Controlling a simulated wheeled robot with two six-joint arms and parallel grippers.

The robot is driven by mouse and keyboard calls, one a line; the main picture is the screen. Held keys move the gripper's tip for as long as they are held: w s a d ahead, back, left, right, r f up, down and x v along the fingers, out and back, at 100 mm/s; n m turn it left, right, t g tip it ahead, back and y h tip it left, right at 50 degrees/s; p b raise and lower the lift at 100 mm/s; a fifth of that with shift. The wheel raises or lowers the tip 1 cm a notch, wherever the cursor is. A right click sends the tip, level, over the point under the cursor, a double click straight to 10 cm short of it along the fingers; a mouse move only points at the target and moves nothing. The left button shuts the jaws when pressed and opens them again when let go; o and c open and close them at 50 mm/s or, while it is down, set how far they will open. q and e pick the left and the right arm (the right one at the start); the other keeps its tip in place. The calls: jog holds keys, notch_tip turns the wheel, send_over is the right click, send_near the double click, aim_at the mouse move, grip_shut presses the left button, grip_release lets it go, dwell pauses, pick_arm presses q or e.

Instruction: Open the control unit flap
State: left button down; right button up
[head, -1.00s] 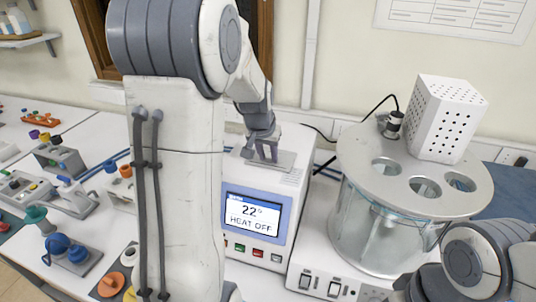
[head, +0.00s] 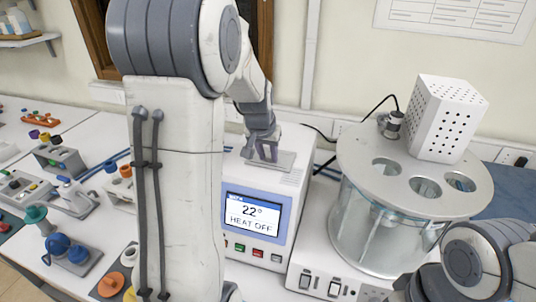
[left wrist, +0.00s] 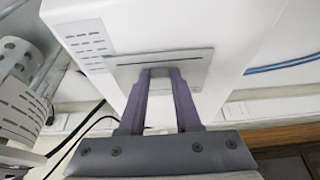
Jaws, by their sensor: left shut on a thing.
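The control unit (head: 258,213) is a white box on the bench, its lit screen reading 22° and HEAT OFF. Its flap (head: 286,160) is a grey plate on the top face and looks about flush with it. My left gripper (head: 264,157) reaches down from above and is shut on the flap. In the left wrist view the two fingers (left wrist: 161,72) meet the flap (left wrist: 198,66) near its middle; the part between the fingertips is hard to make out. My right gripper is out of view; only part of the right arm shows at lower right.
A glass bath (head: 385,225) with a grey holed lid (head: 430,180) stands right of the unit, with a white perforated box (head: 447,118) on the lid. A black cable runs behind. Several small instruments stand on the benches at left. The wall is close behind.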

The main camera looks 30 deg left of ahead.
pick_arm(q)
jog(key=shift+w+r, duration=0.25)
jog(key=shift+r, duration=0.15)
jog(key=shift+w+a+r+p, duration=0.15)
jog(key=shift+w+r+p, duration=0.2)
jog(key=shift+r, duration=0.25)
jog(key=shift+w+a+r+p, duration=0.1)
jog(key=shift+w+r+p, duration=0.25)
jog(key=shift+r, duration=0.2)
jog(key=shift+w+a+r, duration=0.15)
jog(key=shift+w+r, duration=0.35)
jog(key=shift+w, duration=0.15)
jog(key=shift+w+a+r, duration=0.15)
jog(key=shift+w+r, duration=0.1)
jog(key=shift+w, duration=0.35)
jog(key=c, duration=1)
grip_release()
jog(key=shift+w+f, duration=0.1)
jog(key=shift+w, duration=0.05)
jog(key=shift+c, duration=0.2)
jog(key=o, duration=0.4)
jog(key=shift+o, duration=0.2)
